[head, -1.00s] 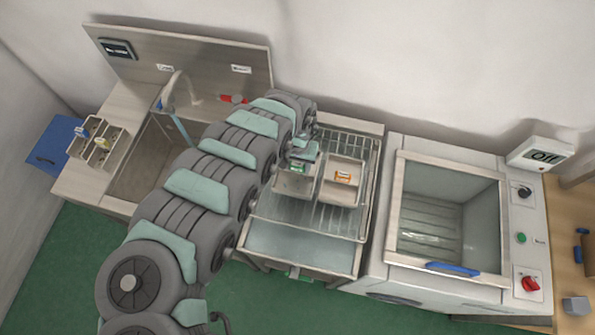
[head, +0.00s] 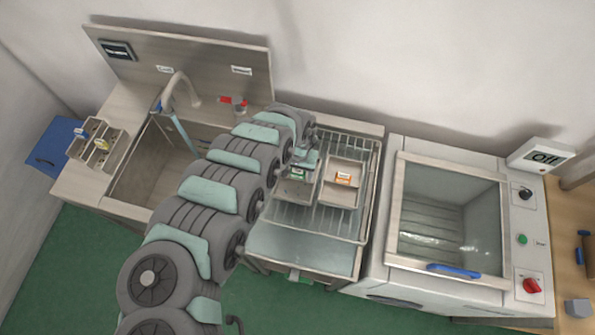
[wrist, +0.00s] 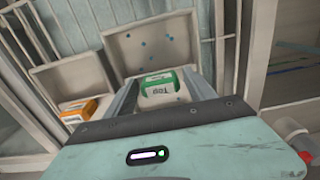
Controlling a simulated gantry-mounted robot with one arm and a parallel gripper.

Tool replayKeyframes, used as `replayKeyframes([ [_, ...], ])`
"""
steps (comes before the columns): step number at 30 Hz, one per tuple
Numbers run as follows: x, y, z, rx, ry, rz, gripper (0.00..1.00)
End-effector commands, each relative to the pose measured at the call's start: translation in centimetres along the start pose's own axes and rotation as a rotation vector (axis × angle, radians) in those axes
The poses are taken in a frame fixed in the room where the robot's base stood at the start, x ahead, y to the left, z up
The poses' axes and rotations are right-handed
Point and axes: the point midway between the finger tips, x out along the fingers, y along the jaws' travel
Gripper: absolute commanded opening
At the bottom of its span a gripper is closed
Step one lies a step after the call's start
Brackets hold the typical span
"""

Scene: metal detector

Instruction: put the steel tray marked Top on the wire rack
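The steel tray marked Top (head: 296,190) is at the left on the wire rack (head: 340,226) in the head view. I cannot tell whether it rests fully on the rack. Its green-and-white label block (wrist: 162,90) shows in the wrist view, with "Top" readable. My gripper (head: 303,165) is over the tray's back edge, where the label is. In the wrist view my two fingers (wrist: 160,85) stand apart on either side of the label block. The contact between fingers and block is too unclear to judge.
A second steel tray with an orange label (head: 343,180) sits on the rack just right of the Top tray. A sink (head: 145,170) is to the left. An open-topped machine with a blue handle (head: 453,270) is to the right. The rack's front is bare.

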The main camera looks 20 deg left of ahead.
Motion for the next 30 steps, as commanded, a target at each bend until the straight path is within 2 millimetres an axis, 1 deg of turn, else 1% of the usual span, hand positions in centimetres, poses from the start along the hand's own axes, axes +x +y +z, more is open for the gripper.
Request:
replayKeyframes([
  [9, -0.1, 0.0, 0.0, 0.000, 0.000, 0.000, 0.69],
  [14, -1.3, -0.2, -0.1, 0.000, 0.001, -0.003, 0.69],
  [17, -2.6, -0.3, -0.1, 0.000, 0.001, -0.004, 0.69],
  [27, -9.5, -0.2, -0.1, 0.003, 0.001, -0.005, 0.69],
  [30, -10.8, -0.1, -0.1, 0.000, 0.002, -0.005, 0.69],
])
